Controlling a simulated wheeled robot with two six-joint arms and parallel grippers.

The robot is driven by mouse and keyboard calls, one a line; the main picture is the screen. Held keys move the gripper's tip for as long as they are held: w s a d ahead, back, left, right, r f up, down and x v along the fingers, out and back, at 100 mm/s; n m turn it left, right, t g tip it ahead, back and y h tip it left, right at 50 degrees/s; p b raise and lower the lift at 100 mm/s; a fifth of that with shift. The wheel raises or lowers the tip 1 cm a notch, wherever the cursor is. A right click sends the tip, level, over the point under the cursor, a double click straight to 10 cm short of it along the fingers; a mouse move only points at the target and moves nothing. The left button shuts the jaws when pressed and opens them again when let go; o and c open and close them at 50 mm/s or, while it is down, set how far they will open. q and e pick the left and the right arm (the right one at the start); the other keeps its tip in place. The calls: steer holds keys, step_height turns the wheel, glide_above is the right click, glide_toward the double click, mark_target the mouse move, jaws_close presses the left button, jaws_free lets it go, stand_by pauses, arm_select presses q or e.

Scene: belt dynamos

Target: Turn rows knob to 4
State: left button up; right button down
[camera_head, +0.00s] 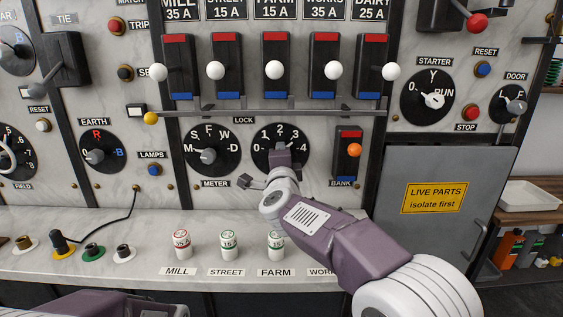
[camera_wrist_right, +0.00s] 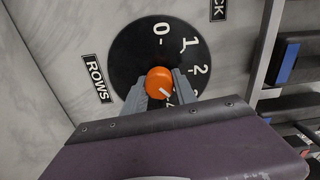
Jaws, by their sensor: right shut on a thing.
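The rows knob (camera_wrist_right: 159,80) is orange, with a white pointer line, on a round black dial (camera_wrist_right: 130,50) marked from 0 upward. In the wrist view the line points to the lower right, on the high-number side; the figures there are partly hidden by my gripper, so I cannot tell the exact number. The ROWS label (camera_wrist_right: 96,79) is beside the dial. My right gripper (camera_wrist_right: 164,88) is shut on the knob, one finger on each side. In the head view the gripper (camera_head: 281,158) covers the knob and the lower dial (camera_head: 262,156). My left gripper is out of view.
The meter knob (camera_head: 208,156) is left of the dial, and the bank switch (camera_head: 354,150) is right. A rail (camera_head: 230,113) runs above, below several ball-handled switches. A shelf (camera_head: 150,255) with several fuses is below. A grey cabinet door (camera_head: 437,245) is at the right.

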steer(key=m+b, duration=0.1)
steer(key=m, duration=0.2)
steer(key=shift+f, duration=0.2)
steer(key=shift+m+b, duration=0.75)
steer(key=shift+m, duration=0.95)
steer(key=c, duration=1)
jaws_free()
steer(key=shift+r, duration=0.1)
steer(key=s, duration=0.9)
